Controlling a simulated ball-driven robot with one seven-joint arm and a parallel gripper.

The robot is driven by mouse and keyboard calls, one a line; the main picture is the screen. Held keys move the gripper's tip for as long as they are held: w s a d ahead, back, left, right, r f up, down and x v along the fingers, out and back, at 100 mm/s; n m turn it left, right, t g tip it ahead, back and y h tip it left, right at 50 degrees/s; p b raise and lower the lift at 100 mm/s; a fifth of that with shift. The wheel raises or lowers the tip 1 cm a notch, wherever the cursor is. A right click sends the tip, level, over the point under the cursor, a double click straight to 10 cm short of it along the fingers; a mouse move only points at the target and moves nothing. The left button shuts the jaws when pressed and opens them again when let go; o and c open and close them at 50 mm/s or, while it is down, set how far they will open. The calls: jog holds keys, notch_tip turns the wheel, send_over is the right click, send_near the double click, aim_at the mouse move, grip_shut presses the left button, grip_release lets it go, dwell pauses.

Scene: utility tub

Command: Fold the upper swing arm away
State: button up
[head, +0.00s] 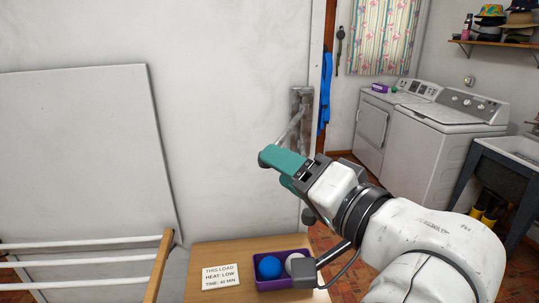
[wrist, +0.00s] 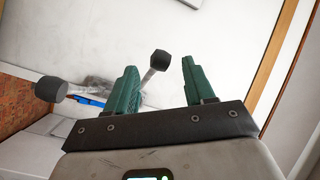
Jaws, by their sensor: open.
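A worn grey wall bracket (head: 301,103) is fixed near the wall's right end in the head view. A pale swing arm (head: 289,130) slants from it down-left behind my gripper. The wrist view is turned sideways, with the floor at left. There, the upper swing arm (wrist: 149,77) with a dark knob (wrist: 160,60) shows between my teal fingers. A second swing arm with a dark knob (wrist: 48,89) lies left of them, on the floor side. My gripper (head: 274,169) is open and holds nothing. I cannot tell whether a finger touches the upper arm.
Below is a wooden top with a purple tray (head: 270,285) holding a blue ball (head: 269,267) and a white ball, beside a printed card (head: 221,277). A white-railed rack (head: 80,264) stands at left. Washers (head: 435,140) and a sink (head: 515,150) are beyond the wall.

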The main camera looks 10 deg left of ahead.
jog(key=shift+p+x, duration=0.3)
jog(key=shift+x, duration=2.15)
grip_shut()
